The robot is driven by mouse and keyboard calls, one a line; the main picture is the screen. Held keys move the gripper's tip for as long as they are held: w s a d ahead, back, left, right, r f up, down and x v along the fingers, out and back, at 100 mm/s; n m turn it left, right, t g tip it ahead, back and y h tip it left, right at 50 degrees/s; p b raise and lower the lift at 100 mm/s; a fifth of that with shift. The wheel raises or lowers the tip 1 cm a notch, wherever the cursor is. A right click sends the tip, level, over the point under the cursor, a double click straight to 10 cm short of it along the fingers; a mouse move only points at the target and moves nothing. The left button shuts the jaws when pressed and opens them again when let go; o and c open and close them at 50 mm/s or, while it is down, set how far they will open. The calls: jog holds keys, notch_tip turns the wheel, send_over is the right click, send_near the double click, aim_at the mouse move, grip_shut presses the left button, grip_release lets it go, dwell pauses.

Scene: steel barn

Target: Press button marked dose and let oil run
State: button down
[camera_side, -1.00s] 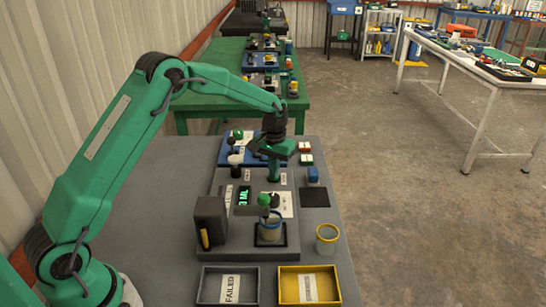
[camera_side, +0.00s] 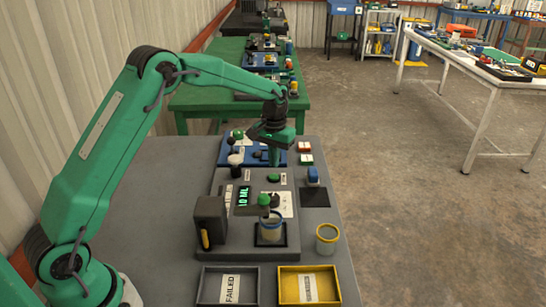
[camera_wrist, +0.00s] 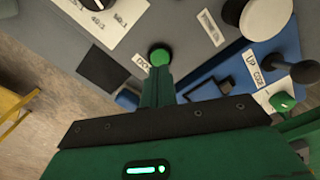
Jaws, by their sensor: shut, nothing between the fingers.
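The round green button (camera_side: 273,178) sits on the grey dosing panel (camera_side: 225,181). In the wrist view the green button (camera_wrist: 159,54) shows just past my fingertips, beside a partly hidden label starting "DO" (camera_wrist: 141,63). My gripper (camera_side: 274,163) is shut and empty, pointing down above and slightly behind the button, apart from it in the side view. In the wrist view my gripper (camera_wrist: 158,72) has its fingers together. A lit green display (camera_side: 243,196) appears to read 10 ML. A blue-rimmed cup (camera_side: 271,232) stands in a dark holder under the spout; its contents are unclear.
A blue panel (camera_side: 233,159) with knobs and a lever stands behind. A yellow-rimmed cup (camera_side: 327,241), a FAILED tray (camera_side: 207,287) and a yellow tray (camera_side: 289,298) are in front. The bench's right edge is near.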

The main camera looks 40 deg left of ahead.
aim_at(273, 176)
jog(key=shift+r, duration=1.9)
jog(key=s+d+r+m+t, duration=0.1)
jog(key=s+d+r+t, duration=0.2)
jog(key=s+r, duration=1.15)
jog(key=s+d+f+m+t, duration=0.1)
jog(key=s+m+t, duration=0.1)
jog(key=s, duration=1.7)
jog(key=shift+f+t, duration=0.3)
jog(key=shift+f, duration=0.05)
